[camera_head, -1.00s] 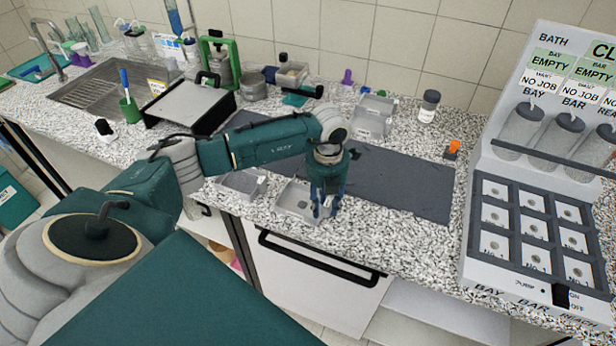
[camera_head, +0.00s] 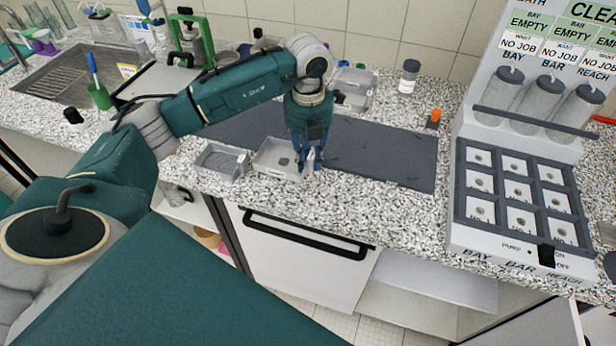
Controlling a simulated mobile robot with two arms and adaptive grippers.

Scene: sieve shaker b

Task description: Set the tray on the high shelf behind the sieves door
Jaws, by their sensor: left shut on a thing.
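A shallow clear-grey tray (camera_head: 272,161) is at the counter's front edge, beside the dark mat. My left gripper (camera_head: 309,164) points down at the tray's right end and is shut on that side of it. Whether the tray touches the counter is hard to tell. A similar tray (camera_head: 220,162) lies just left of it, and another clear tray (camera_head: 354,86) stands at the back. My right gripper is not in view.
A white machine (camera_head: 515,185) with cylinders and a grid of pads stands at the right. The dark mat (camera_head: 385,158) is mostly clear. An orange-topped item (camera_head: 433,118) and a dark-capped jar (camera_head: 408,76) stand behind. A lower open compartment (camera_head: 190,208) shows left of the door.

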